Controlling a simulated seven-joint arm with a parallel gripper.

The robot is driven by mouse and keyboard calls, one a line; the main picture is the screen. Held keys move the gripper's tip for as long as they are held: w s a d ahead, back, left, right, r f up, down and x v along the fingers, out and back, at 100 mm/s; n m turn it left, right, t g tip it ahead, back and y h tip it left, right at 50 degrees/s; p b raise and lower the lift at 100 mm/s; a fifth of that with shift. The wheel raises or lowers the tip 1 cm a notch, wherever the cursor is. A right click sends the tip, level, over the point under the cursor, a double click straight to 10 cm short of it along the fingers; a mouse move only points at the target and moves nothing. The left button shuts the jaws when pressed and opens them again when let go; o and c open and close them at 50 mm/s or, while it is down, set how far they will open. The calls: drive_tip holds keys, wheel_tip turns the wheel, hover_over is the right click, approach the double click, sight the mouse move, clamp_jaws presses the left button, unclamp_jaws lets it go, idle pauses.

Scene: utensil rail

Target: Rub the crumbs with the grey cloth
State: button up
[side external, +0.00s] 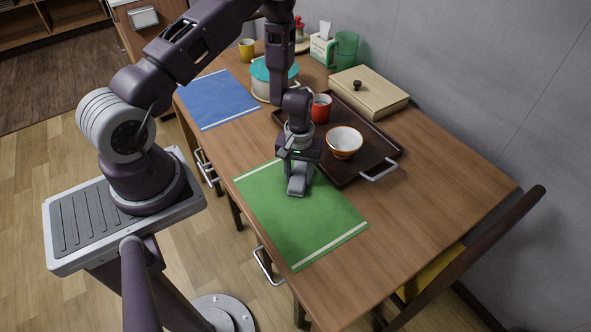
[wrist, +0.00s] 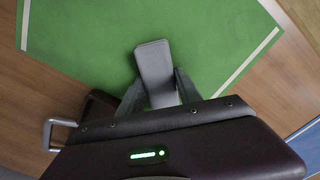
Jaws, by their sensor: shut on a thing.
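My gripper (side external: 298,174) is low over the green placemat (side external: 290,220), near its edge by the brown tray. In the wrist view its two fingers (wrist: 158,88) are closed on the sides of a light grey, flat, round-cornered piece (wrist: 153,60), which I take to be the grey cloth, folded. It lies over the green mat; I cannot tell whether it touches it. I can make out no crumbs in either view.
The brown tray (side external: 368,171) holds a red mug (side external: 321,108) and a white-and-orange bowl (side external: 345,142), close beside my gripper. A wooden box (side external: 375,90), a teal-lidded pot (side external: 262,82) and a blue placemat (side external: 215,100) are farther back. The table's right part is clear.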

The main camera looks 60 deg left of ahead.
drive_tip(key=shift+d+r, duration=0.15)
drive_tip(key=shift+d, duration=0.55)
drive_tip(key=shift+r, duration=4.05)
